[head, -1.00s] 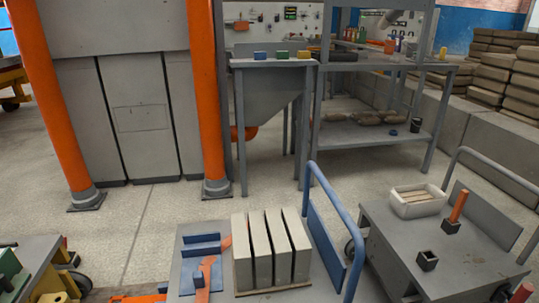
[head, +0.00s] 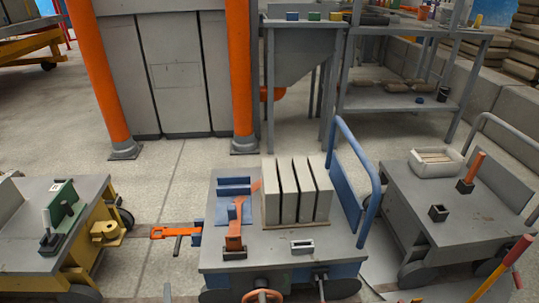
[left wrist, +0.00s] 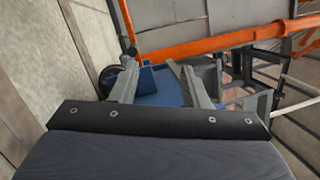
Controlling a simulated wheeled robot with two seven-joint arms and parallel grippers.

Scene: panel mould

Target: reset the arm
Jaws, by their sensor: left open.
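My left gripper (left wrist: 152,64) shows in the left wrist view with its two grey fingers spread apart and nothing seen between them. Beyond the fingers is a blue surface (left wrist: 168,90), and an orange bar (left wrist: 215,45) runs across behind them. In the head view I cannot clearly make out the left gripper. My right gripper is not in view.
A middle cart (head: 285,240) carries grey upright panels (head: 297,190), an orange clamp (head: 235,230) and a blue handle (head: 352,165).

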